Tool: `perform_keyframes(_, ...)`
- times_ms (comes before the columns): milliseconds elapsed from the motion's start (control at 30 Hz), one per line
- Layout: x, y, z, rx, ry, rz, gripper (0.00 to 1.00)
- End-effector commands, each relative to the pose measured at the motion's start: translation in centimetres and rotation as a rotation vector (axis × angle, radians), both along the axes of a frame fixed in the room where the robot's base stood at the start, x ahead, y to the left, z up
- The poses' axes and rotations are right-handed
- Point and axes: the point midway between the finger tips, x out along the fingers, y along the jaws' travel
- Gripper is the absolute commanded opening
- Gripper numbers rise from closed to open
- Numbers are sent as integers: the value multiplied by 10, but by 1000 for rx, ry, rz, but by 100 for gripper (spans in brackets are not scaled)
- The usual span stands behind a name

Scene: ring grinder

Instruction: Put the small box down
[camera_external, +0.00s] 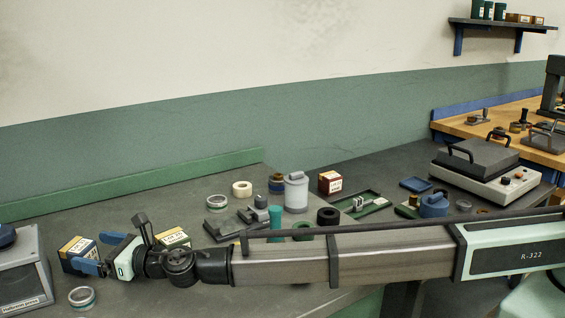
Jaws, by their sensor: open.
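A small box (76,246) with a yellow top, a dark blue side and a white label is at the left of the worktop. My gripper (94,254) points left, with its blue fingers open at this box. One finger overlaps the box's near side in the picture; I cannot tell whether it touches. The box seems to rest on the worktop, but its underside is partly hidden. A second small box (173,237), yellow with a pale label, stands behind my wrist and is partly hidden. A red-brown box (329,183) stands farther back.
A grey machine (22,275) stands at the left edge, close to the first box. A metal ring (82,298) lies in front. A grey-blue canister (296,192), a green tray (372,204) and several rings and tools crowd the middle. The back-left worktop (130,215) is clear.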

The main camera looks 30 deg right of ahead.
Motion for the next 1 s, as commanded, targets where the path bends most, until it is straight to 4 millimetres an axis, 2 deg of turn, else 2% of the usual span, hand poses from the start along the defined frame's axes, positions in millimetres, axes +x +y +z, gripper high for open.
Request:
perform_keyframes(267,15,15,-2,0,0,0,96)
perform_keyframes(533,40,39,-4,0,0,-1,96)
perform_keyframes(800,42,41,-4,0,0,0,96)
perform_keyframes(1000,42,41,-4,0,0,0,78)
